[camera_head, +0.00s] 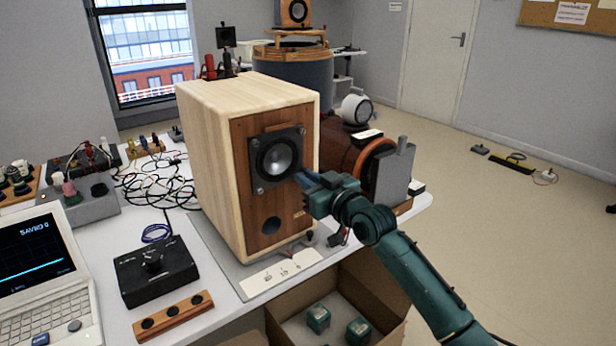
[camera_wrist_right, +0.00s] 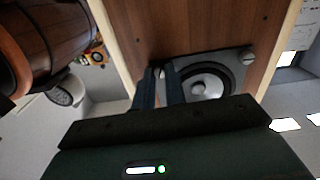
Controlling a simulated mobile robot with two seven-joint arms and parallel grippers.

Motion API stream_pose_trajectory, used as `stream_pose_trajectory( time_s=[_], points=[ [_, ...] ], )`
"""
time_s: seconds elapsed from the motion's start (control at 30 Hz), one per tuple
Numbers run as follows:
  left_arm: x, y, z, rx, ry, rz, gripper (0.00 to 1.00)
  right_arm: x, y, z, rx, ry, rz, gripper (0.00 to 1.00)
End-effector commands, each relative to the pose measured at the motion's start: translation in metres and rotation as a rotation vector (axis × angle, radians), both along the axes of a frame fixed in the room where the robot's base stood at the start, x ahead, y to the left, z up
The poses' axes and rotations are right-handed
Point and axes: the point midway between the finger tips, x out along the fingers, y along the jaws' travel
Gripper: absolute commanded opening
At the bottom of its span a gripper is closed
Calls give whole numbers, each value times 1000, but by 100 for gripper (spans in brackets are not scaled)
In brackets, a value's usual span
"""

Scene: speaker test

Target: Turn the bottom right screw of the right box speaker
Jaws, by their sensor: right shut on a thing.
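The box speaker (camera_head: 213,150) stands on the white table, with a pale wood case and a darker wood front. Its driver (camera_head: 278,158) sits in a dark square plate. My right gripper (camera_head: 304,180) reaches in from the right to the plate's lower right corner, hiding the screw there in the head view. In the right wrist view, where the speaker appears upside down, the fingers of my right gripper (camera_wrist_right: 160,84) stand either side of the bottom right screw (camera_wrist_right: 161,71) and are shut on it. The bottom left screw (camera_wrist_right: 248,57) shows clear of the fingers. My left gripper is out of view.
A rounded wooden speaker (camera_head: 340,145) with an orange ring stands close right of the box. A black control box (camera_head: 155,272), a laptop (camera_head: 40,265) and tangled cables lie left. An open cardboard box (camera_head: 375,285) with green items sits below the table edge.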

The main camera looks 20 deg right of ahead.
Motion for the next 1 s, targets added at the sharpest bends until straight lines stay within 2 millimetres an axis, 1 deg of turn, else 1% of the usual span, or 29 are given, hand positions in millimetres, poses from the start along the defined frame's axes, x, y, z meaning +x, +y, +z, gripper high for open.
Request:
stream_pose_trajectory(
  time_s=[0.03,0.27,0.4,0.73,1.0],
  points=[
    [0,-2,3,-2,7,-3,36,0,0,2,27,11,-1,0],
    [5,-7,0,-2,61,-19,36,0,0,4,200,75,0,0],
    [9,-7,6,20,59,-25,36,0,0,3,325,120,-1,0],
    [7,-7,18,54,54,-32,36,0,-1,2,620,226,-1,0],
    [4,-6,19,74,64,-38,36,0,-1,1,854,310,-1,0]
  ],
)
